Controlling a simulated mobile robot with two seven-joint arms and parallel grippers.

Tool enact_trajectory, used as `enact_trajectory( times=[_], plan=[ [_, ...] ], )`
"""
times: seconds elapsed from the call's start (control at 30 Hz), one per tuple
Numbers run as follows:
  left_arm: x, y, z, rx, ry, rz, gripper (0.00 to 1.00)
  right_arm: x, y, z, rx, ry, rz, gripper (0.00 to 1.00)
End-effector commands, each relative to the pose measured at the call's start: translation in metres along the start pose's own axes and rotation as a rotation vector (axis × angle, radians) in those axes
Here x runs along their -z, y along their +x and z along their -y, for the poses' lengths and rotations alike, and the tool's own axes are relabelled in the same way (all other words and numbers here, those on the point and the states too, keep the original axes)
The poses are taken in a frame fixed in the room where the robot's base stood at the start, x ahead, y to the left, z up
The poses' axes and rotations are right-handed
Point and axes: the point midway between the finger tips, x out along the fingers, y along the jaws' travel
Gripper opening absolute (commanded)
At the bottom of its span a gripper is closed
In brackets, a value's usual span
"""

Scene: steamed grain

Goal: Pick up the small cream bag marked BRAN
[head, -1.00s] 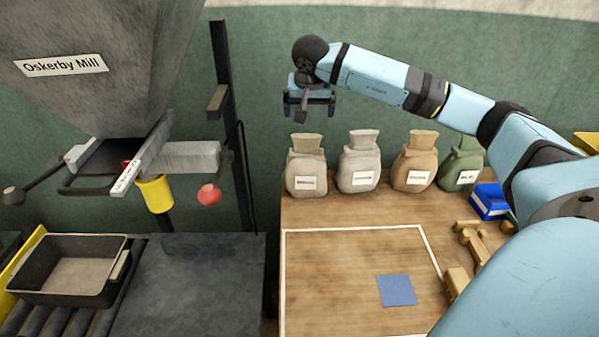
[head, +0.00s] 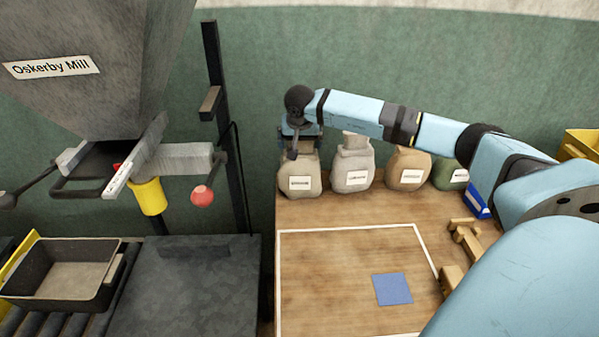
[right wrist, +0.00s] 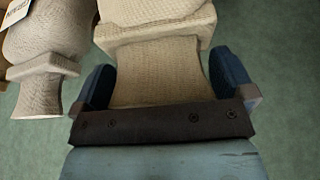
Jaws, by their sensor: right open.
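My right gripper (head: 299,141) is at the top of the leftmost bag (head: 299,180), a beige-cream sack on the back left of the wooden table. In the right wrist view the open fingers (right wrist: 163,82) stand on either side of this bag's neck (right wrist: 155,72), with a gap visible at least on the left. A paler, greyish-cream bag (head: 352,172) stands just to its right and also shows in the right wrist view (right wrist: 48,45). The bag labels are too small to read, so I cannot tell which says BRAN. My left gripper is out of view.
A tan bag (head: 408,168) and a green bag (head: 449,174) continue the row. A blue box (head: 478,201) and wooden blocks (head: 466,238) lie at the right. A blue square (head: 392,289) lies inside a white outline on mostly clear table. The mill hopper (head: 90,60) is at left.

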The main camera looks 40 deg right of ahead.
Motion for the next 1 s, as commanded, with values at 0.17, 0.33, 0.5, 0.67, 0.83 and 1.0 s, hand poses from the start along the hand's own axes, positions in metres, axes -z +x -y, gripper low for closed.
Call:
enact_trajectory(
  times=[0.17,0.33,0.5,0.67,0.83,1.0],
  plan=[
    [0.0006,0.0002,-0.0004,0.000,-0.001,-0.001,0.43,0.0005,0.0013,-0.0001,0.000,0.000,-0.001,1.00],
    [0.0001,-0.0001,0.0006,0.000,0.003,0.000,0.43,0.0004,0.0012,-0.0002,0.000,0.000,-0.001,0.70],
    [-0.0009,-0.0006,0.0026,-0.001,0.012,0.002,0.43,0.0004,0.0011,-0.0002,0.000,0.000,0.000,0.31],
    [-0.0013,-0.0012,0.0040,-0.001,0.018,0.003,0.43,0.0020,-0.0009,0.0000,0.003,0.002,-0.003,0.06],
    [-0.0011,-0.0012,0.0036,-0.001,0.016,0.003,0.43,0.0020,-0.0008,0.0000,0.003,0.001,-0.003,0.06],
    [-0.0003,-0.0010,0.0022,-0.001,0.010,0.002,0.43,0.0042,-0.0058,0.0001,0.003,0.002,-0.004,0.06]
  ],
)
